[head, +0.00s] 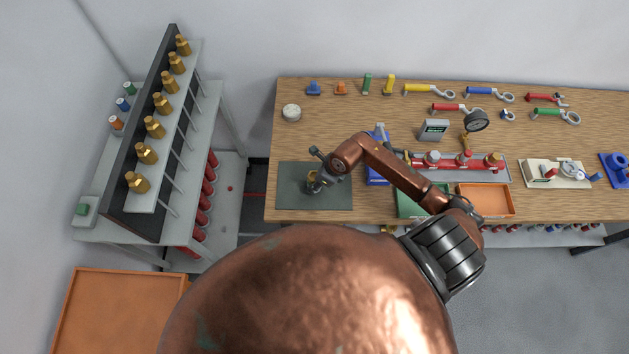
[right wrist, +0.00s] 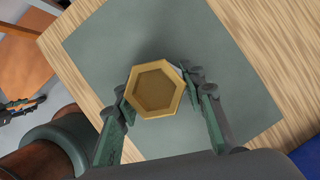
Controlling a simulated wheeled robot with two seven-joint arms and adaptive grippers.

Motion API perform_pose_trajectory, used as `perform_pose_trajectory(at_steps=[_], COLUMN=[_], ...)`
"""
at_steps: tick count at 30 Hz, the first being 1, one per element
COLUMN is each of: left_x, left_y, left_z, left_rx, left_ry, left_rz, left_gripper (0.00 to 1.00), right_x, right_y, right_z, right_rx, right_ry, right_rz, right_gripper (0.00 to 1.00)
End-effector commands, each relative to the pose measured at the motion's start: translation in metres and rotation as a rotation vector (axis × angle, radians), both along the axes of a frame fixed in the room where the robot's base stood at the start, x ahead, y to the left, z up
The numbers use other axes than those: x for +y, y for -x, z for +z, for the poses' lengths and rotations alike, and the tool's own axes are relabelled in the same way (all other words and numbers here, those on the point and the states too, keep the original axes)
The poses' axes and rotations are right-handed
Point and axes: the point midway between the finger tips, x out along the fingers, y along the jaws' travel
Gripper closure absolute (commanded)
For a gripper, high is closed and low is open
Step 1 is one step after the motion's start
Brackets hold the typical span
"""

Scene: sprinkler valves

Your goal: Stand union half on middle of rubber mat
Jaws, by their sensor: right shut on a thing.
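The union half (right wrist: 155,90) is a brass piece with a hexagonal rim and a hollow, its open end facing the right wrist camera. In the head view the union half (head: 313,187) is small and partly hidden by my right gripper (head: 318,178). My right gripper (right wrist: 158,92) is shut on it, one finger at each side. Both are over the middle part of the dark green rubber mat (head: 335,200). I cannot tell whether its underside touches the mat. A dark, finger-like part, probably my left gripper (right wrist: 20,105), shows small at the left edge of the right wrist view.
Several brass fittings stand on the rack (head: 150,190) at left. Right of the mat are a blue tool holder (head: 377,176), a green tray (head: 410,203), an orange tray (head: 487,201) and a red manifold (head: 440,162).

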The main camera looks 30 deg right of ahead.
Motion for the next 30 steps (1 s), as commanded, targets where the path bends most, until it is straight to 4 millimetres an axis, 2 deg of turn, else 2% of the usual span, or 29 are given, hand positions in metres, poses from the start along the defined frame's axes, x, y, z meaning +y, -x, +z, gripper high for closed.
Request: perform_pose_trajectory(at_steps=[6, 7, 14, 25, 30], left_x=[0.000, 0.000, 0.001, 0.001, 0.001], left_y=[0.000, 0.000, 0.000, -0.001, -0.001], left_z=[-0.002, -0.002, -0.001, 0.000, -0.003], left_rx=[0.000, 0.000, 0.000, -0.001, -0.001], left_ry=[0.000, 0.000, -0.001, -0.001, -0.001], left_rz=[0.000, 0.000, 0.000, -0.001, -0.001], left_gripper=[0.60, 0.60, 0.60, 0.60, 0.60], right_x=[0.000, 0.000, 0.000, -0.001, -0.008], right_y=[-0.001, 0.000, 0.000, 0.000, 0.008], right_z=[-0.001, -0.002, -0.001, 0.003, 0.027], right_rx=[-0.003, 0.001, 0.001, -0.001, -0.003], right_ry=[-0.001, 0.001, 0.001, 0.001, 0.004], right_rz=[0.001, 0.001, 0.000, 0.001, 0.002], right_gripper=[1.00, 0.62, 0.46, 0.46, 0.46])
